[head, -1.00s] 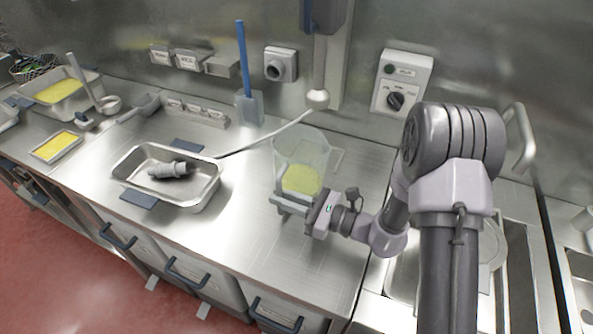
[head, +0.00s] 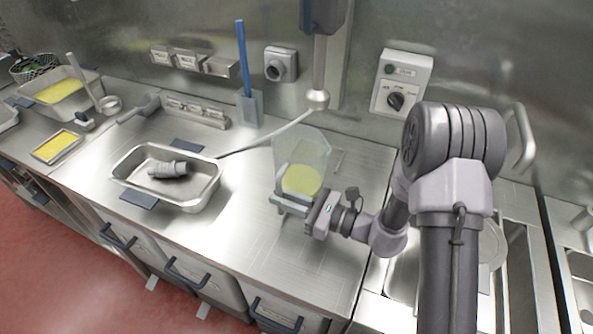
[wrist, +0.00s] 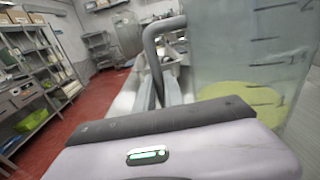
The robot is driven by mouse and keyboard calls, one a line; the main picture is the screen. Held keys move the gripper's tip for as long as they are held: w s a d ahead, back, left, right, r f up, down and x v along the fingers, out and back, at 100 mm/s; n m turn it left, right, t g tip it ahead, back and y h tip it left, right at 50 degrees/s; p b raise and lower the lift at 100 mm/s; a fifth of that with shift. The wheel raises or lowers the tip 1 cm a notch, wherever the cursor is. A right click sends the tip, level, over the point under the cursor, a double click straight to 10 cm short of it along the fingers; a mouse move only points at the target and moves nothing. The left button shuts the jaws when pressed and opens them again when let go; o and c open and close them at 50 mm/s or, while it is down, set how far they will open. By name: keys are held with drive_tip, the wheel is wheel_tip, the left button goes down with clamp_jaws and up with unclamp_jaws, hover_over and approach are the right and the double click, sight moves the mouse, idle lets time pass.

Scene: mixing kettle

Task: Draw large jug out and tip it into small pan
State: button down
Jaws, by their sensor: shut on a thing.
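The large jug (head: 303,155) is a clear, graduated vessel with yellow-green contents at its bottom. It stands upright, or nearly so, at the right part of the steel counter. My gripper (head: 290,200) is at its near side, shut on its handle. In the wrist view the jug (wrist: 250,60) fills the right side, its handle (wrist: 160,50) rising between the fingers. Whether its base touches the counter I cannot tell. A rectangular steel pan (head: 200,190) with a grey fitting in it sits left of the jug. A smaller shallow pan (head: 40,153) with yellow contents lies far left.
A deeper tray (head: 85,98) with yellow contents stands at the back left. A blue-handled tool (head: 243,60) stands in a holder by the wall. A mixer shaft (head: 319,70) hangs behind the jug. The counter between steel pan and jug is clear.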

wheel_tip(320, 180, up, 6)
drive_tip(key=p, duration=0.4)
idle(0.3)
